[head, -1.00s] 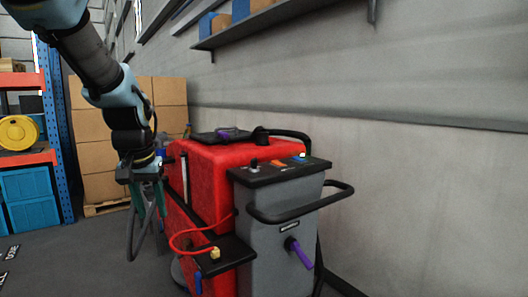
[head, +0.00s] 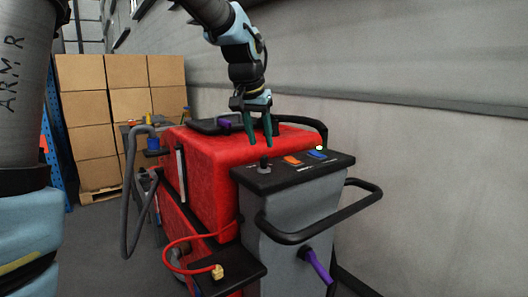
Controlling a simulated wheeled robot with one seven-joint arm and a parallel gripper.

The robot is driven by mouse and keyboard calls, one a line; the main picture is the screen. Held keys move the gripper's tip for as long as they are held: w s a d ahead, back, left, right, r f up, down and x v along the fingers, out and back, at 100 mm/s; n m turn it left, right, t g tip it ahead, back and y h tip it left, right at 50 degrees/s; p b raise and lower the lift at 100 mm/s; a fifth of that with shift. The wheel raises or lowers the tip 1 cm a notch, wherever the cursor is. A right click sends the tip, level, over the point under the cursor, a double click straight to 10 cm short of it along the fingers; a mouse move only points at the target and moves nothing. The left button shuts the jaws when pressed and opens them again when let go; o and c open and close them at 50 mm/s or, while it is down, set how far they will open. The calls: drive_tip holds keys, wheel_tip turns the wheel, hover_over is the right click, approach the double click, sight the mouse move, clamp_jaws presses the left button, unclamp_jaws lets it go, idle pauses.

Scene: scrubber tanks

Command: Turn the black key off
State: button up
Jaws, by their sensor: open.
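The black key (head: 264,165) stands on the left part of the scrubber's black control panel (head: 300,176), in the head view. My gripper (head: 260,143) points down with its two dark green fingers apart. It hangs above and slightly behind the key in the picture, and its fingertips look close to the key's top. I cannot tell whether they touch it. No object shows between the fingers.
The red scrubber body (head: 212,180) stands behind the panel. An orange switch (head: 292,160) and a blue switch (head: 317,154) lie right of the key. A black handle bar (head: 365,205) juts out in front. Stacked boxes (head: 120,110) stand behind left.

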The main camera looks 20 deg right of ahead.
sight(264, 156)
drive_tip(key=p+x, duration=0.1)
drive_tip(key=x, duration=0.4)
drive_tip(key=shift+w+f, duration=0.1)
drive_tip(key=shift+f, duration=0.25)
drive_tip(key=shift+c, duration=0.3)
clamp_jaws()
